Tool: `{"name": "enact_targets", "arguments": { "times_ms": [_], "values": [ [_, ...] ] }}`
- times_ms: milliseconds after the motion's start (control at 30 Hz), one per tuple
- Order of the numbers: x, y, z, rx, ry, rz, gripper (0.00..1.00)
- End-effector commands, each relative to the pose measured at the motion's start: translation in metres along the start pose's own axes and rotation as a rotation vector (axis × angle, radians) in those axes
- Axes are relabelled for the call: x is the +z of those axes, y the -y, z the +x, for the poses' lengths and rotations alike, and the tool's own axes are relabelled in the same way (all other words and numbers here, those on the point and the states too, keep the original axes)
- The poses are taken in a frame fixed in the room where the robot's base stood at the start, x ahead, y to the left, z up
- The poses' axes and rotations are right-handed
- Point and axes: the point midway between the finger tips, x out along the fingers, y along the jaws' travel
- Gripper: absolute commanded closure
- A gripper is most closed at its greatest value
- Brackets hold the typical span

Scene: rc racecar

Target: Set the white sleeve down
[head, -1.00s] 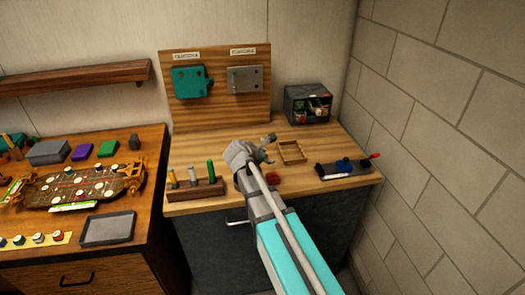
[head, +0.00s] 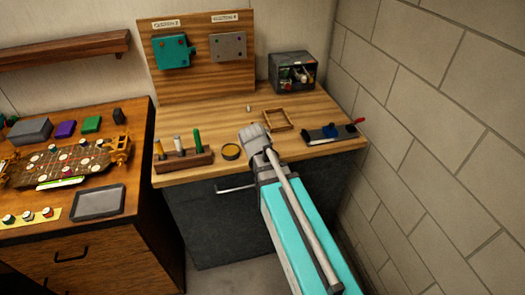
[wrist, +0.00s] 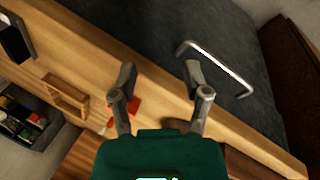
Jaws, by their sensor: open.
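A small whitish cylinder (head: 249,108), which looks like the white sleeve, stands on the wooden bench top, left of and slightly beyond the small wooden tray (head: 278,120). My gripper (wrist: 160,74) is open, and nothing shows between its fingers in the wrist view. In the head view my wrist is on the near side of the cylinder, apart from it, and hides my fingertips. In the wrist view a small red object (wrist: 133,106) shows beside the left finger, over the bench.
A dark holder with tools (head: 331,134) is at right, and a parts bin (head: 294,72) behind. A drawer handle (wrist: 215,68) projects below the bench edge.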

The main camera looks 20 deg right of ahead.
Motion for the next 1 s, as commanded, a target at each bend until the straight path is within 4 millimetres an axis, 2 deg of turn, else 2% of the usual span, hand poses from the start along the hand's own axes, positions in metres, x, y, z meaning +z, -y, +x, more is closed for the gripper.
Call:
{"name": "enact_targets", "arguments": {
  "times_ms": [33, 200, 500, 700, 1000],
  "values": [
    [0.011, 0.011, 0.007, -0.04, 0.003, 0.073, 0.39],
    [0.035, 0.045, 0.03, -0.178, 0.035, 0.315, 0.39],
    [0.059, 0.083, 0.066, -0.287, 0.097, 0.491, 0.39],
    [0.066, 0.093, 0.075, -0.314, 0.117, 0.53, 0.39],
    [0.067, 0.094, 0.075, -0.319, 0.122, 0.538, 0.39]
  ]
}}
